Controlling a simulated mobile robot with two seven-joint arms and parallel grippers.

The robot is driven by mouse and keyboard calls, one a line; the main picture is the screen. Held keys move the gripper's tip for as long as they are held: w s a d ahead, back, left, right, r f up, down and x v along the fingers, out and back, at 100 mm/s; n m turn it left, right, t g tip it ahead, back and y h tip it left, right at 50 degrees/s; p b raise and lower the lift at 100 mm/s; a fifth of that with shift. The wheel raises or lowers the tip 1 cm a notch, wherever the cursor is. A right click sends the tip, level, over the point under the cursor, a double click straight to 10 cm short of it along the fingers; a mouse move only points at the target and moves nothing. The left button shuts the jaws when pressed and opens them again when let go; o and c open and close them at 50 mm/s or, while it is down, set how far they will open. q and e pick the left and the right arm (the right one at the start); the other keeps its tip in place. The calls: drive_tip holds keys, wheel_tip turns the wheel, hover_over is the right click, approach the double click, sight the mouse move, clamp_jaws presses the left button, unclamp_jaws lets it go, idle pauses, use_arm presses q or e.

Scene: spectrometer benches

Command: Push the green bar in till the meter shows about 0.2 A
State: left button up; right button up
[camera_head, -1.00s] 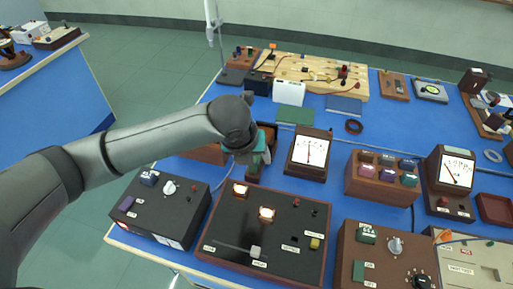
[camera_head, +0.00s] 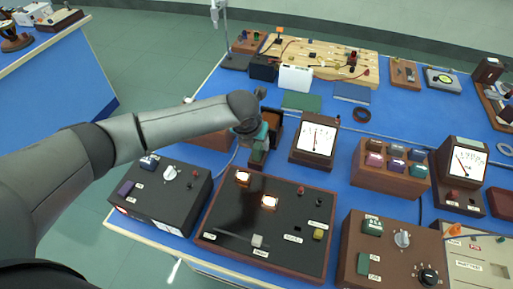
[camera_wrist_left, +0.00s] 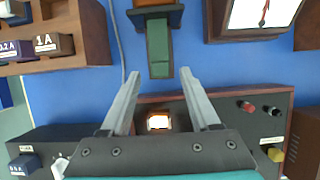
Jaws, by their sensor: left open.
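The green bar (camera_wrist_left: 158,48) sticks out of a wooden-ended holder (camera_wrist_left: 157,14) in the left wrist view; in the head view the green bar (camera_head: 258,153) is partly hidden by my left gripper. My left gripper (camera_wrist_left: 158,73) is open, its fingertips on either side of the bar's near end in that picture. I cannot tell whether they touch it. The meter (camera_head: 317,138) stands right of the holder with its needle near the middle of the white dial; it also shows cut off in the wrist view (camera_wrist_left: 262,12). Its numbers are too small to read. My right gripper is not in view.
A black panel (camera_head: 219,222) with two lit lamps lies just in front of the holder. A dark box with a knob (camera_head: 150,205) stands to its left. A second meter (camera_head: 464,165) and a block of coloured plugs (camera_head: 386,190) stand to the right.

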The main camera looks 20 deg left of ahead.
sight(256, 146)
use_arm(q)
drive_tip(key=shift+b+x, duration=0.4)
drive_tip(key=shift+x, duration=1.6)
drive_tip(key=shift+c, duration=0.4)
clamp_jaws()
